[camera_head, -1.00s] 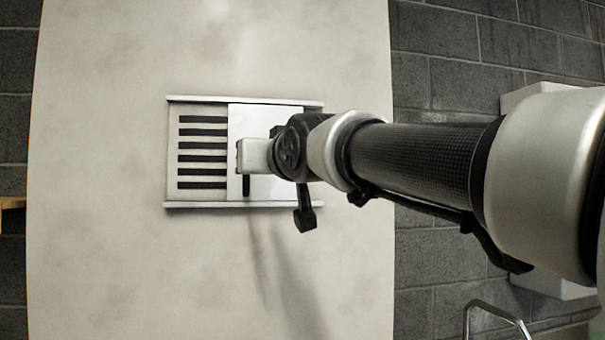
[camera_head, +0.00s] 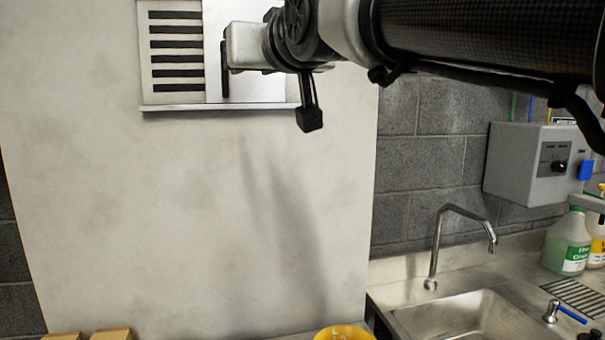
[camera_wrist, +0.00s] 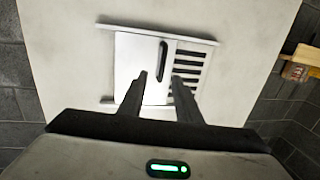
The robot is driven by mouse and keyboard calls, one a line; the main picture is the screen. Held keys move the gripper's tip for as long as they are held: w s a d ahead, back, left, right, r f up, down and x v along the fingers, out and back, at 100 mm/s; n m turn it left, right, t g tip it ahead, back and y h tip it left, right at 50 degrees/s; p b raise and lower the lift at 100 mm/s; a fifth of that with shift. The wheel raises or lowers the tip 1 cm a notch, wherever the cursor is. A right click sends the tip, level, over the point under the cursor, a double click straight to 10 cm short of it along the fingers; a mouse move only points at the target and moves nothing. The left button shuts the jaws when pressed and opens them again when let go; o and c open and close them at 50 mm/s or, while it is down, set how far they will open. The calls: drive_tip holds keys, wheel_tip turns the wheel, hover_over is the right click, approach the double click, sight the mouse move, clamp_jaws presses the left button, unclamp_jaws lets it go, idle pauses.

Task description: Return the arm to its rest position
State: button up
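My arm (camera_head: 480,40) reaches in from the upper right in the head view. My gripper (camera_head: 226,72) is in front of a white sliding panel beside a slatted vent (camera_head: 176,62). In the wrist view my gripper (camera_wrist: 160,76) shows two dark fingers apart, with nothing held between them. A dark upright handle (camera_wrist: 163,62) on the white panel (camera_wrist: 135,55) shows just beyond the fingertips. The fingers look clear of it, though the exact distance is hard to judge. The vent's top is cut off in the head view.
A pale board (camera_head: 200,220) carries the vent. At the lower right are a sink (camera_head: 470,318), a faucet (camera_head: 440,240) and bottles (camera_head: 568,242). A grey control box (camera_head: 535,165) is on the brick wall. A yellow bowl (camera_head: 343,332) shows at the bottom edge.

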drive_tip(key=s+d+f+m+g+h+p, duration=0.1)
drive_tip(key=s+d+f+g+h, duration=0.1)
drive_tip(key=s+d+f, duration=0.5)
drive_tip(key=s+d+f+m+g+h+p, duration=0.1)
drive_tip(key=d+f+m+g+h, duration=0.3)
drive_tip(key=f, duration=0.7)
drive_tip(key=s+d+f+n+g+p, duration=0.1)
drive_tip(key=s+d+f, duration=0.4)
drive_tip(key=d+f, duration=0.35)
drive_tip(key=s+d+f+m+g+h+p, duration=0.1)
drive_tip(key=s+d+f+g, duration=0.1)
drive_tip(key=s+f, duration=0.6)
wheel_tip(320, 180, down, 2)
drive_tip(key=shift+s+d+f+g, duration=0.15)
drive_tip(key=shift+s+d+g, duration=0.2)
drive_tip(key=shift+g, duration=0.25)
